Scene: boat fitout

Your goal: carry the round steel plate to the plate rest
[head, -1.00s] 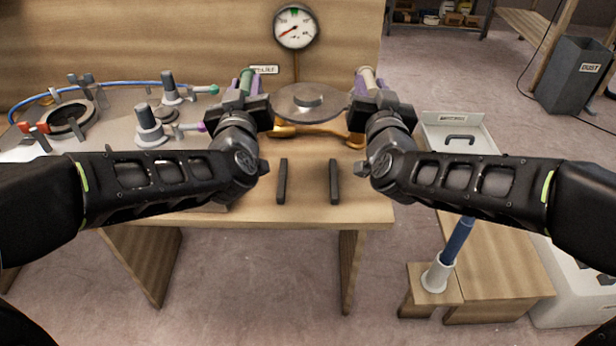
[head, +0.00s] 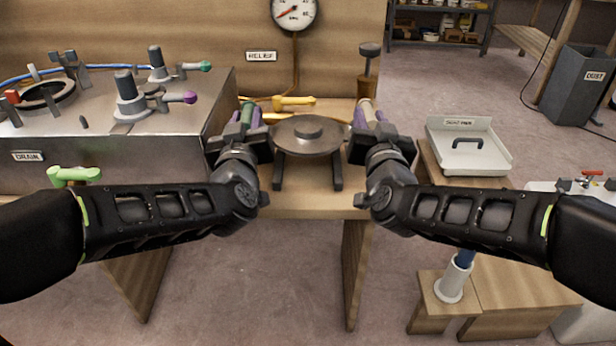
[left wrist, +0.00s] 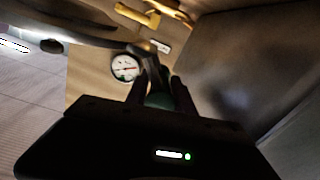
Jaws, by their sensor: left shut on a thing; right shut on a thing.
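The round steel plate (head: 308,147) has a raised hub in its middle and looks level between my two grippers. My left gripper (head: 246,124) is shut on the plate's green handle (head: 247,110); the left wrist view also shows this grip (left wrist: 160,92). My right gripper (head: 368,122) is shut on the tan handle (head: 368,106) at the plate's right. The plate rest, two dark parallel bars (head: 337,178), lies on the wooden table. The plate covers the bars' far ends. I cannot tell whether it touches them.
A steel cabinet (head: 130,150) with valves stands left of the table (head: 305,204). A yellow-handled valve (head: 293,102), a gauge (head: 294,12) and a dark-topped post (head: 369,62) are behind the plate. A white tray (head: 490,150) stands at the right.

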